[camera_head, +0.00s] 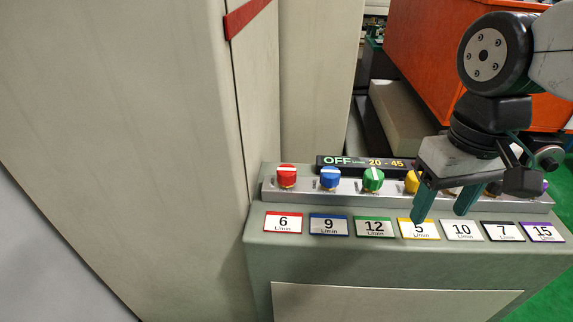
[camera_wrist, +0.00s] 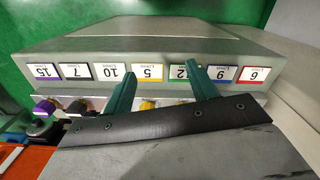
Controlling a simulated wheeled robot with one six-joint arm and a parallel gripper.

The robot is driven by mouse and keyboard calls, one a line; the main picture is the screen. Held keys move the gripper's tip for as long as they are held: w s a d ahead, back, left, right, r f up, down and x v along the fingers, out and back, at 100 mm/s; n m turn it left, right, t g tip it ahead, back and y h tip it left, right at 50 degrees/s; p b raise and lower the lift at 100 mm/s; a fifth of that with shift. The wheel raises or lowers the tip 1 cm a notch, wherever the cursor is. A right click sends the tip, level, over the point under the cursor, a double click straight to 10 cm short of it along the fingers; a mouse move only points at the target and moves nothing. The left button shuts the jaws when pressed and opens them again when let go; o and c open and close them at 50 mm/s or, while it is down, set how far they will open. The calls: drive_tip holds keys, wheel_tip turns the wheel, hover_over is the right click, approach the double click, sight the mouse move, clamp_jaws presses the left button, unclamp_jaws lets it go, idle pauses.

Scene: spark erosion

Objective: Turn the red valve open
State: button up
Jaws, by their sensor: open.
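The red valve (camera_head: 287,176) is a small round knob at the left end of a row on a grey ledge. The white bar on it lies roughly crosswise. A red-edged label reading 6 L/min (camera_head: 283,222) sits below it, and this label also shows at the right in the wrist view (camera_wrist: 254,75). My gripper (camera_head: 445,207) is open and empty, its two green fingers pointing down over the yellow and white labels, well right of the red valve. In the wrist view my gripper (camera_wrist: 158,72) covers part of the row, and I cannot see the red valve there.
Blue (camera_head: 330,178), green (camera_head: 373,180) and yellow (camera_head: 411,182) knobs stand right of the red one; others are partly behind my gripper. A display (camera_head: 345,161) reads OFF and 20-45. A tall beige cabinet (camera_head: 190,120) rises close to the left.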

drive_tip(key=w+a, duration=0.6)
drive_tip(key=a, duration=0.2)
drive_tip(key=r+m, duration=0.2)
drive_tip(key=m, duration=0.2)
hover_over(286, 170)
drive_tip(key=shift+f, duration=0.25)
drive_tip(key=shift+f+m, duration=0.25)
drive_tip(key=shift+m, duration=0.05)
wheel_tip(286, 170, down, 7)
drive_tip(key=shift+f, duration=0.1)
drive_tip(key=c, duration=1)
